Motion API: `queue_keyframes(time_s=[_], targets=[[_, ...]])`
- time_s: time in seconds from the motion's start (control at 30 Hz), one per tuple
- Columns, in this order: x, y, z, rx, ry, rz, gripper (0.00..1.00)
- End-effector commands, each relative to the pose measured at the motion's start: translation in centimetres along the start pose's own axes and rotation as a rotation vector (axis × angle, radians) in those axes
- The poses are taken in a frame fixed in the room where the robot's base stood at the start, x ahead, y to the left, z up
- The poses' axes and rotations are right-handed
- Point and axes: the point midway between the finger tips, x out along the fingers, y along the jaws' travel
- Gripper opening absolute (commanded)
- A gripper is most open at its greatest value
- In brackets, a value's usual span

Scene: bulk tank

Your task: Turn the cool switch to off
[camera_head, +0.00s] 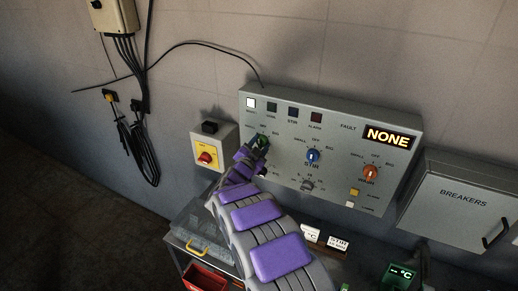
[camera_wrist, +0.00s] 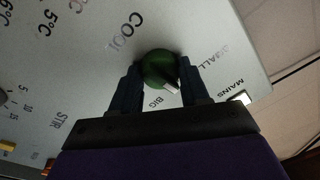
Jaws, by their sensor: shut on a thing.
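The grey control panel (camera_head: 330,125) is on the wall. Its cool switch is a round green knob (camera_wrist: 158,68) beside the word COOL, also visible at the panel's left in the head view (camera_head: 262,139). My gripper (camera_wrist: 160,78) is shut on the knob, with one dark finger on each side; in the head view my gripper (camera_head: 257,146) reaches the panel there. The knob's white pointer aims down and right in the wrist view, between the BIG label and my right finger. SMALL is at upper right. The OFF label cannot be read there.
Right of my gripper are the blue STIR knob (camera_head: 312,156), the orange knob (camera_head: 370,172) and a small grey dial (camera_head: 307,185). A red-and-yellow isolator box (camera_head: 209,150) is close left. The breakers box (camera_head: 463,200) is at right. A cart (camera_head: 180,238) stands below.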

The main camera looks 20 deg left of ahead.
Motion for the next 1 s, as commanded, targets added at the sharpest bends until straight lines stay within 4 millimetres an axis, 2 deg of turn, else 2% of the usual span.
queue_keyframes(time_s=[0.23, 0.7, 0.73, 1.0], targets=[[-0.09, -0.19, 0.05, 0.066, 0.004, -0.004, 0.15], [-0.07, -0.14, 0.01, 0.079, 0.004, -0.002, 0.15], [-0.07, -0.13, 0.0, 0.079, 0.004, -0.002, 0.47], [0.01, 0.03, -0.02, 0.079, 0.004, 0.0, 0.7]])
